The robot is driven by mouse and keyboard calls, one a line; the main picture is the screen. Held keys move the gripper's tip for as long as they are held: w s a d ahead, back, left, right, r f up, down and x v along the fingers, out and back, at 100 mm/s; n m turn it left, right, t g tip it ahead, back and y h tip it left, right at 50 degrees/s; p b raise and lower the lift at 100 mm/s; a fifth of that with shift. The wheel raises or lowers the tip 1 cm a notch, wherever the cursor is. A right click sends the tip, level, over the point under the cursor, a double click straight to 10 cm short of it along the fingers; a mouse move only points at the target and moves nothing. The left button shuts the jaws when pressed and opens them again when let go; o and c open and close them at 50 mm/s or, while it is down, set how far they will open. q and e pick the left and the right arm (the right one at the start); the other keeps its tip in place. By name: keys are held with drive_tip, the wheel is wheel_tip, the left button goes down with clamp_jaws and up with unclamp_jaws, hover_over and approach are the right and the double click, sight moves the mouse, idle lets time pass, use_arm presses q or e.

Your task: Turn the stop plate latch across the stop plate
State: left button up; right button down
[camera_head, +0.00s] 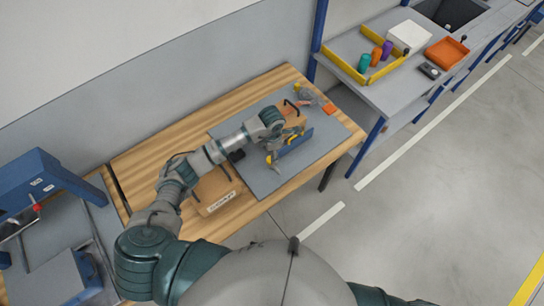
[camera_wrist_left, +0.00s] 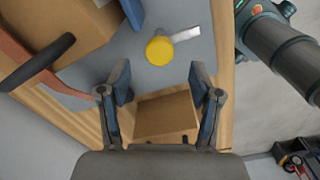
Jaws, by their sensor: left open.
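The latch shows in the left wrist view as a round yellow knob (camera_wrist_left: 160,51) with a flat silver arm (camera_wrist_left: 186,34) pointing to its right, lying against a grey surface. A blue upright plate (camera_head: 300,142), seemingly the stop plate, stands beside a wooden block (camera_head: 292,117) in the head view. A blue edge (camera_wrist_left: 133,12) also shows above the knob in the left wrist view. My left gripper (camera_wrist_left: 160,82) is open and empty, with the knob beyond its fingertips. In the head view it is close to the blue plate and partly covers it. My right gripper is not seen.
The grey mat (camera_head: 330,151) lies on a wooden table (camera_head: 150,143). A cardboard box (camera_head: 212,190) with a label lies nearer, under my left arm. An orange item (camera_head: 329,107) is at the mat's back. A shelf with a yellow-edged tray (camera_head: 345,68) stands at right. The floor there is open.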

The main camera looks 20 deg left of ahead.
use_arm(q)
drive_tip(key=f, duration=0.5)
drive_tip(key=shift+a+f, duration=0.15)
drive_tip(key=shift+a, duration=0.15)
drive_tip(key=shift+d, duration=0.1)
drive_tip(key=shift+d, duration=0.1)
drive_tip(key=c, duration=1.1)
